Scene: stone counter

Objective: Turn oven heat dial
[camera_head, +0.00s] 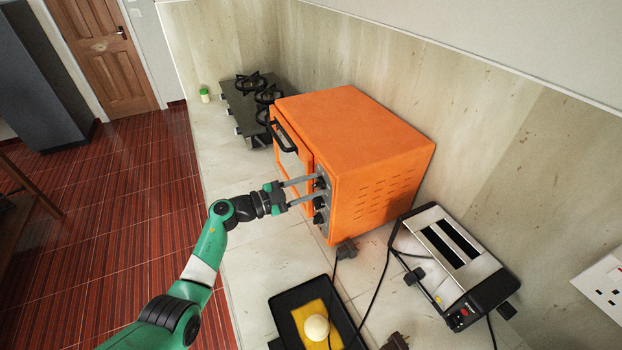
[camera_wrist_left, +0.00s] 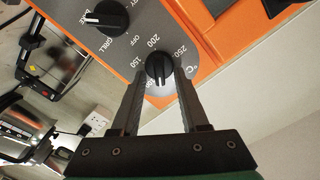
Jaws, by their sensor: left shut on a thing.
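The orange oven (camera_head: 365,150) stands on the counter with its front facing left in the head view. My left gripper (camera_head: 320,190) reaches its control panel from the left. In the left wrist view, the black heat dial (camera_wrist_left: 158,66) sits on the grey panel with temperature marks around it, such as 150, 200 and 250. The left gripper (camera_wrist_left: 156,80) has its two fingers on either side of this dial and is shut on it. Another black dial (camera_wrist_left: 108,17), marked GRILL and OFF, is beside it. My right gripper is in neither view.
A toaster (camera_head: 450,260) stands right of the oven. A black tray (camera_head: 284,303) with a pale round thing (camera_head: 316,327) lies in front. A gas hob (camera_head: 250,105) and a small green-lidded jar (camera_head: 205,95) are beyond the oven. Cables and plugs lie nearby.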

